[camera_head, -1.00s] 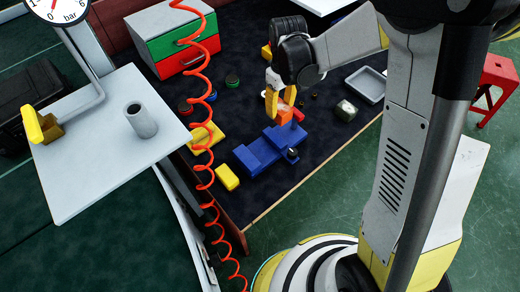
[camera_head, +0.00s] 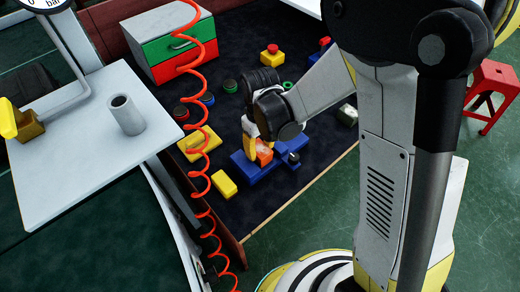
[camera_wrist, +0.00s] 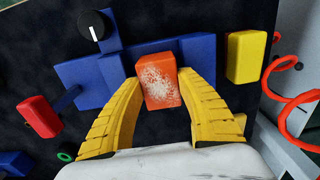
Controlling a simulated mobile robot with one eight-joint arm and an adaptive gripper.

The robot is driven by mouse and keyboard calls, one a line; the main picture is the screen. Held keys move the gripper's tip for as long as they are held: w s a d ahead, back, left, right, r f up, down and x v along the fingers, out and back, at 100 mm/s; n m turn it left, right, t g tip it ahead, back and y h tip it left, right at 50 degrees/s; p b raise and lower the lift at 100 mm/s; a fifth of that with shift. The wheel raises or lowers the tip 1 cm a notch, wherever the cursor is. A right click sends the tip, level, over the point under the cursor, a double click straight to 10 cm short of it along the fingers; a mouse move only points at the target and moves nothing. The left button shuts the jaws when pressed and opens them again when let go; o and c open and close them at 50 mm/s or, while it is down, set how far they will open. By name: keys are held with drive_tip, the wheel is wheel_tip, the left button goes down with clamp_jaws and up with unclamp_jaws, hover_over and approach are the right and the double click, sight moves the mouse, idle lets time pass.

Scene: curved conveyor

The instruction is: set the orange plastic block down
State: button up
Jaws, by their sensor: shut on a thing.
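The orange plastic block (camera_head: 264,153) shows small in the head view, just over the blue fixture (camera_head: 240,165). In the wrist view the orange block (camera_wrist: 158,82) has a worn, whitish top face. My gripper (camera_head: 256,145) is shut on it, with the yellow fingers (camera_wrist: 160,84) on its left and right sides. In the wrist view the blue fixture (camera_wrist: 80,72) lies behind the block and to both sides. The block's underside is hidden, so I cannot tell whether it touches the fixture.
A black knob (camera_wrist: 93,25) stands on the blue fixture. A yellow block (camera_head: 224,184) lies left of it; a red piece (camera_wrist: 40,115) is at its left in the wrist view. A red coiled hose (camera_head: 205,160) hangs nearby. Dark mat (camera_head: 270,205) is clear in front.

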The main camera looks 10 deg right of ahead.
sight(260, 149)
drive_tip(key=shift+f, duration=0.15)
drive_tip(key=o, duration=1.3)
wheel_tip(260, 149, up, 12)
drive_tip(key=p, duration=0.5)
drive_tip(key=s+d+r+m+t, duration=0.2)
drive_tip(key=s+d+r, duration=0.1)
drive_tip(key=d+r, duration=0.1)
drive_tip(key=s+d+r+m+t, duration=0.2)
drive_tip(key=s+d+r, duration=0.2)
drive_tip(key=d+r, duration=0.1)
drive_tip(key=s+d+r+m+t, duration=0.2)
drive_tip(key=s+d+r+t, duration=0.1)
drive_tip(key=d+r, duration=0.1)
drive_tip(key=shift+s+d+r+m, duration=0.25)
drive_tip(key=shift+s+r+m, duration=0.15)
drive_tip(key=shift+r, duration=0.15)
